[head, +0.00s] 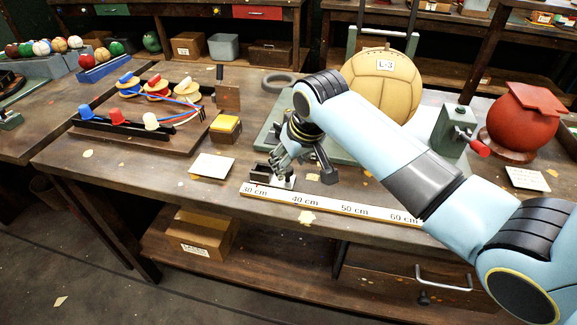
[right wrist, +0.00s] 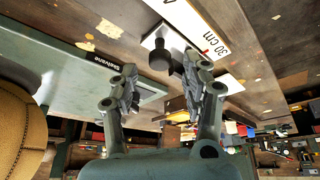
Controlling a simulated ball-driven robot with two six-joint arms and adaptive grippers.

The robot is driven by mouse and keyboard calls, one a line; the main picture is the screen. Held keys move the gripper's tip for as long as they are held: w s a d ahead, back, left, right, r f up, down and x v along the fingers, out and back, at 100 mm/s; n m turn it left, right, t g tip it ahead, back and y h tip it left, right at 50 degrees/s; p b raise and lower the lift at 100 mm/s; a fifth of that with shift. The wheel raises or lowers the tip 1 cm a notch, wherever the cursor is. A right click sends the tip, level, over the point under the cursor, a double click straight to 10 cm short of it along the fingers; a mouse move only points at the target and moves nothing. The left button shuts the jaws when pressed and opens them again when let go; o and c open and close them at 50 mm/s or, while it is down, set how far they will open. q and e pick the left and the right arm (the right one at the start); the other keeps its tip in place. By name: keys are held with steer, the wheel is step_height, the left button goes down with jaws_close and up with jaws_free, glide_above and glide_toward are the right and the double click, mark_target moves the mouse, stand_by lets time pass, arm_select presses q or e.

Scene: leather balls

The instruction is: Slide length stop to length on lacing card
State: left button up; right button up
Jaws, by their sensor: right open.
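The length stop (head: 287,183) is a small metal plate with a dark knob (right wrist: 160,56). It sits at the left end of the white scale strip (head: 345,208), which is marked 30 to 60 cm. A small red mark (right wrist: 205,52) shows beside the 30 cm print. My right gripper (head: 281,160) is over the stop, partly hiding it in the head view. In the right wrist view its two fingers (right wrist: 158,75) are spread, with the knob showing between and just beyond their tips. Contact cannot be told. My left gripper is not in view.
A green base (head: 268,138) carries a large tan leather ball (head: 382,86) behind my arm. A red ball (head: 522,125) stands at the right. A rack of spools (head: 150,122) stands farther left.

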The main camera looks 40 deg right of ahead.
mark_target(273, 173)
steer(key=shift+x, duration=1.25)
jaws_close()
